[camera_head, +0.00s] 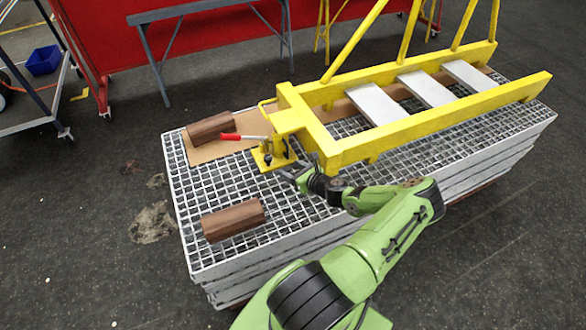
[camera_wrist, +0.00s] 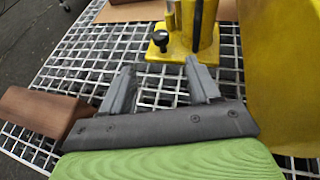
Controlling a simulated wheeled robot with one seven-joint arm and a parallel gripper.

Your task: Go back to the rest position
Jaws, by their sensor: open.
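My green arm reaches over the stack of grating from the lower right in the head view. My gripper (camera_head: 290,174) is beside the small yellow base plate (camera_head: 272,158) at the near end of the yellow boom frame (camera_head: 350,143). In the wrist view my gripper (camera_wrist: 160,80) has its two grey fingers spread apart with nothing between them but bare grating. The yellow base plate (camera_wrist: 183,50) with a black knob (camera_wrist: 160,40) lies just beyond the fingertips.
The grating stack (camera_head: 185,205) carries two brown wooden blocks (camera_head: 233,220) (camera_head: 210,127) and a flat brown board (camera_head: 205,155). Yellow boom structure (camera_wrist: 280,70) rises close to the right of my gripper. A cart (camera_head: 30,115) stands at the left. Floor between is clear.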

